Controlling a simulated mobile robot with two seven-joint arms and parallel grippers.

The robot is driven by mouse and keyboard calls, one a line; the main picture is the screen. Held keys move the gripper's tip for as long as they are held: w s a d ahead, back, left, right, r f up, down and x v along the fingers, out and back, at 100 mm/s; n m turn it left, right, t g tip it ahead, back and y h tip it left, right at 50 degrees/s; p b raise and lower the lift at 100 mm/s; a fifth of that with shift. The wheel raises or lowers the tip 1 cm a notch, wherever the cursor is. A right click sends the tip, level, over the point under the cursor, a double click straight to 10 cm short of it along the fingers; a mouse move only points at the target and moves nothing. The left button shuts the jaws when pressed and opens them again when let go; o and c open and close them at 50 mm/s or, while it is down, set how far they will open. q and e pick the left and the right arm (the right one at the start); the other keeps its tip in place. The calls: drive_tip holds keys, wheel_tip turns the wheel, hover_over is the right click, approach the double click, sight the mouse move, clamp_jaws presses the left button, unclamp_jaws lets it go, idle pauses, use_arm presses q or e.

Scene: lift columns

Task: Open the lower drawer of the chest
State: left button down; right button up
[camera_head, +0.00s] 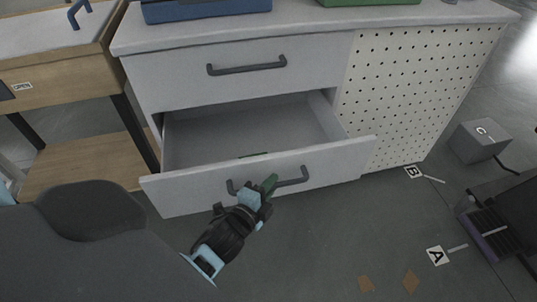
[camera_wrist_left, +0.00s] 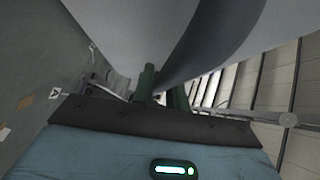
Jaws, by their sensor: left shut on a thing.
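The grey chest has an upper drawer (camera_head: 245,80), which is shut, and a lower drawer (camera_head: 270,172), which stands pulled well out with its inside showing. A small green item (camera_head: 253,155) shows just behind the lower drawer's front; most of it is hidden. My left gripper (camera_head: 268,188) is at the dark bar handle (camera_head: 292,182) of the lower drawer and is shut on it. In the left wrist view its green fingers (camera_wrist_left: 160,85) show close to a large grey surface. My right gripper is not in view.
A wooden bench (camera_head: 70,75) stands left of the chest. A perforated panel (camera_head: 415,95) forms the chest's right side. Blue (camera_head: 205,10) and green containers stand on top. A grey box (camera_head: 478,141) marked C and floor markers lie at the right. Floor before the drawer is clear.

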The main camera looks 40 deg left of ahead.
use_arm(q)
drive_tip(key=c, duration=1.4)
unclamp_jaws()
drive_tip(key=s+r+p, duration=0.1)
drive_tip(key=s, duration=0.6)
drive_tip(key=shift+s+d, duration=0.25)
drive_tip(key=shift+s, duration=0.15)
